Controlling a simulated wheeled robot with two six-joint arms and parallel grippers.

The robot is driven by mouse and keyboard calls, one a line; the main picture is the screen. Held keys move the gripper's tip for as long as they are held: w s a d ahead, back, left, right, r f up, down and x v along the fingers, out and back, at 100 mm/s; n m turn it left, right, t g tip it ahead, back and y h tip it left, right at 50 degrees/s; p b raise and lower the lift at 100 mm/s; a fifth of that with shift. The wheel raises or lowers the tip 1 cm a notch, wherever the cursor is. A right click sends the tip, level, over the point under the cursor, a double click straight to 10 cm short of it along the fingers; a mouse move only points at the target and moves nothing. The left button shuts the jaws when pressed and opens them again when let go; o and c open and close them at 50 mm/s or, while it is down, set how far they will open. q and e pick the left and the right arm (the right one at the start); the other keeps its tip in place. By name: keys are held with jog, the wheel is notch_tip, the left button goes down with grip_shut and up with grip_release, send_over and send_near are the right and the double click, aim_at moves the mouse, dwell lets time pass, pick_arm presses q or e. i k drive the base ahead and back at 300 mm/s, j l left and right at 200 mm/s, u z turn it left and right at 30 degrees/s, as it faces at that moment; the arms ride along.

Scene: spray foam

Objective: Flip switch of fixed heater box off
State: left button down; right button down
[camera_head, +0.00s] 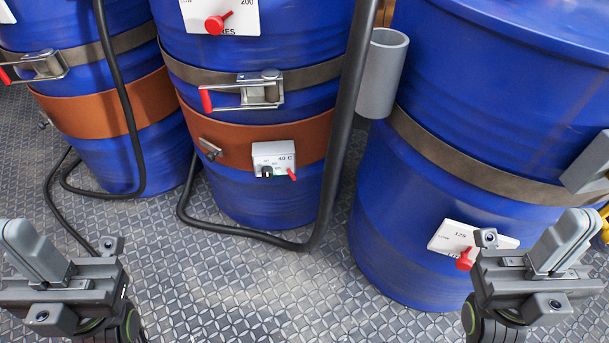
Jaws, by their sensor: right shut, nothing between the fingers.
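The heater box (274,155) is a small light-grey box marked 40 C, fixed on the brown band around the middle blue drum (265,198). A black knob (267,172) and a small red switch (292,174) sit on its lower front. My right gripper (572,232) is at the lower right, in front of the right drum, shut and empty. My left gripper (22,237) is at the lower left, its fingers together with nothing seen between them. Both grippers are well apart from the box.
A black hose (335,140) runs down just right of the box and curls along the metal floor (235,285). A blue drum (110,70) stands left and a larger one (500,100) right. A grey tube holder (382,75) is beside the hose. Clamps with red handles (206,101) stick out.

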aim_at(294, 178)
jog(key=l+z, duration=0.35)
jog(key=l, duration=1.05)
